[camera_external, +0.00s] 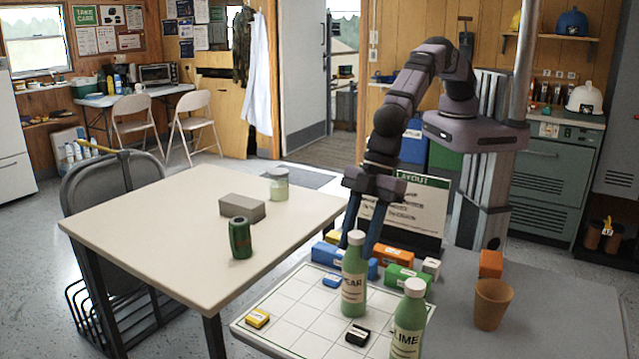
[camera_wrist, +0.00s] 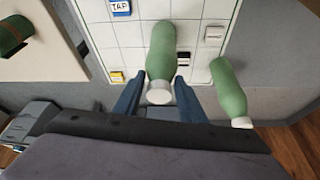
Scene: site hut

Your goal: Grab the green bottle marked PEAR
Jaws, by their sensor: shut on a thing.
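The green bottle marked PEAR (camera_external: 354,280) is upright at the white grid board (camera_external: 290,305), with a pale cap. My gripper (camera_external: 359,240) comes down from above, its blue fingers shut on this bottle near its top. In the wrist view the bottle (camera_wrist: 161,52) lies between the two fingers (camera_wrist: 155,88), its white cap towards me. I cannot tell whether its base touches the board. A second green bottle, marked LIME (camera_external: 409,318), stands to the right and nearer the camera; it also shows in the wrist view (camera_wrist: 229,88).
Small blocks lie on the board: yellow (camera_external: 257,318), black (camera_external: 357,334) and blue (camera_external: 332,280). Larger coloured blocks and a LAYOUT sign (camera_external: 405,205) stand behind. An orange-brown cup (camera_external: 491,303) is right. The cream table (camera_external: 180,220) holds a green can (camera_external: 240,238), brick and jar.

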